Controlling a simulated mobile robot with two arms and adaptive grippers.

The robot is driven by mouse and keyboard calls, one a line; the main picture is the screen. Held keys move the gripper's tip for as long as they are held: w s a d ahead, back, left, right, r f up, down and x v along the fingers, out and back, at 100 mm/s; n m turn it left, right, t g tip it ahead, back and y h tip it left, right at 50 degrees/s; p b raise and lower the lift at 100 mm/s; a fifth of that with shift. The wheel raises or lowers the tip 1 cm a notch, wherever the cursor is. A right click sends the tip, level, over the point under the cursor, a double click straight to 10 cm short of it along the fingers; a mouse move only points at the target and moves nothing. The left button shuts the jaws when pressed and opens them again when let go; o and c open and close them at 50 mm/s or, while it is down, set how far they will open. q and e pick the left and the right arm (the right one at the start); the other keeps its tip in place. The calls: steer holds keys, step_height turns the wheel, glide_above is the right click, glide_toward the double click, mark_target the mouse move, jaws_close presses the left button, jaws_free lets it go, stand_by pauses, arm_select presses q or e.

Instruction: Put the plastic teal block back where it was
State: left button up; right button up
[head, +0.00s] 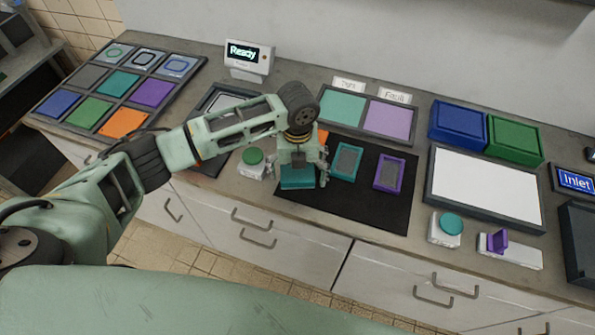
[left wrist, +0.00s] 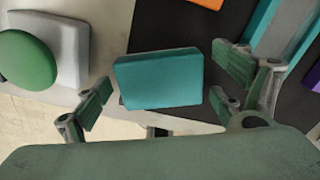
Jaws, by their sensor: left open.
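The teal block (head: 297,180) lies at the left part of the black mat (head: 350,208), partly hidden under my left gripper in the head view. In the left wrist view the teal block (left wrist: 160,78) is a plain rounded slab near the mat's edge, between the finger pairs. My left gripper (head: 302,172) points down over the block. Its fingers are open, with gaps on both sides of the block in the left wrist view (left wrist: 165,95). I cannot tell how high the fingers are above the counter. My right gripper is not in view.
An orange piece (head: 322,137), a teal frame (head: 346,161) and a purple frame (head: 389,173) are on the mat. A green button (head: 252,156) stands close left of the gripper. A tray of coloured squares (head: 119,84) is at far left; a white panel (head: 485,188) is at right.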

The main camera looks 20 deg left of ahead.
mark_target(297, 172)
arm_select(q)
steer(key=shift+r, duration=0.4)
step_height(297, 172, up, 11)
steer(key=b, duration=0.2)
steer(key=shift+r+b, duration=0.2)
steer(key=shift+b, duration=0.15)
